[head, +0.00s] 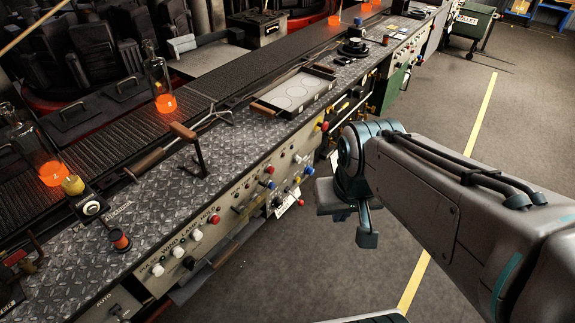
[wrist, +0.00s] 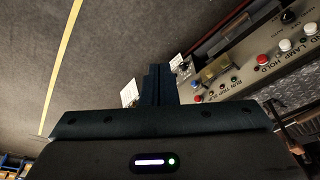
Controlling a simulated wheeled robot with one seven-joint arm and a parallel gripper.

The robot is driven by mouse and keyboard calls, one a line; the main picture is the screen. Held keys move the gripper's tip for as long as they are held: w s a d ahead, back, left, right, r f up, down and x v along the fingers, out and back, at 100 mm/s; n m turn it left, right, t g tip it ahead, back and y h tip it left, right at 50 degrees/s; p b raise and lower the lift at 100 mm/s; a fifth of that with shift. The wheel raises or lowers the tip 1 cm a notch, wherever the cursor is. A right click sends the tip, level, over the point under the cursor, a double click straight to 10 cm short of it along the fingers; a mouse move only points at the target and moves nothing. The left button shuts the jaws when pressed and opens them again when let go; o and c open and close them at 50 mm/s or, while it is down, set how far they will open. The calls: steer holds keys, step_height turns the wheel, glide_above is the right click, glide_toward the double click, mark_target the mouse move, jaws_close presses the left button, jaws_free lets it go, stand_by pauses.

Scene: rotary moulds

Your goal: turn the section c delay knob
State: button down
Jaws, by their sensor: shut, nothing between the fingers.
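My gripper (head: 367,238) hangs below the end of my arm in the head view, over the floor in front of the machine's control panel. In the wrist view its two dark fingers (wrist: 157,84) are together, with nothing between them. A small dark knob (wrist: 185,67) is by a white tag (wrist: 176,62) just right of the fingertips, apart from them in the picture. I cannot read a delay or section C label, so I cannot tell which knob is the section C delay knob.
The panel (head: 215,233) carries several red, white, blue and yellow controls. A red-tipped lever (head: 300,202) juts out from it. A second white tag (wrist: 129,92) is left of the fingers. Open floor (head: 330,270) lies in front.

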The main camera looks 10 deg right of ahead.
steer(key=c, duration=1.5)
jaws_free()
steer(key=shift+f, duration=0.15)
steer(key=o, duration=0.4)
steer(key=shift+a+f+b, duration=0.2)
steer(key=shift+f+b, duration=0.2)
steer(key=shift+f, duration=0.15)
steer(key=shift+o, duration=0.2)
steer(key=w+a+f+m+g+y+b, duration=0.2)
steer(key=f+m+y+b, duration=0.1)
steer(key=f, duration=0.2)
steer(key=w+a+f+m+g+y+b, duration=0.1)
steer(key=a+f+m+g+y+b, duration=0.15)
steer(key=f, duration=0.35)
steer(key=m+t+y+b, duration=0.7)
steer(key=m+t+b, duration=0.9)
steer(key=m, duration=0.5)
glide_toward(281, 206)
steer(key=shift+g, duration=0.75)
steer(key=x, duration=0.5)
steer(key=r+x, duration=0.1)
steer(key=x, duration=0.1)
steer(key=shift+w+a+b, duration=0.1)
steer(key=shift+w+b, duration=0.25)
steer(key=shift+w, duration=0.15)
